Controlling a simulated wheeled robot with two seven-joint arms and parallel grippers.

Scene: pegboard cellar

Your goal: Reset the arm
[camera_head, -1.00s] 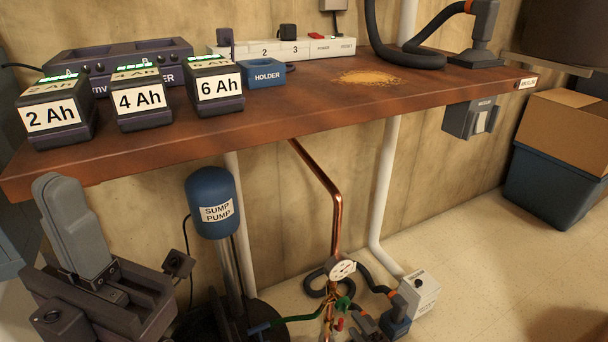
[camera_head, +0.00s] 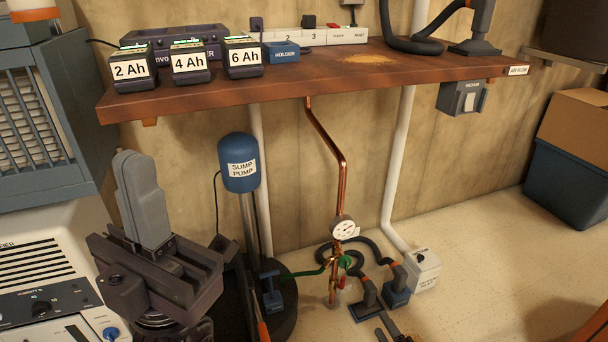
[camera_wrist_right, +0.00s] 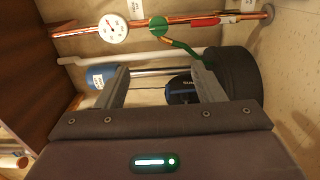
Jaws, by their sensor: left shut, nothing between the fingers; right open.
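My left gripper (camera_head: 135,160) stands in the lower left of the head view, its grey fingers pressed together and pointing up, with nothing between them. Its dark body hangs clear of the bench, left of the blue sump pump (camera_head: 239,170). My right gripper (camera_wrist_right: 160,70) shows in the right wrist view with its two grey fingers spread apart. The gap between them is empty; the sump pump (camera_wrist_right: 100,76), its pipe and a dark round object lie beyond. I cannot clearly make out the right gripper in the head view.
The wooden bench (camera_head: 200,97) carries several battery blocks and a power strip. Below it are a copper pipe, a gauge (camera_head: 343,229), hoses and a white box (camera_head: 424,270). A grey slatted unit (camera_head: 35,130) stands close on the left.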

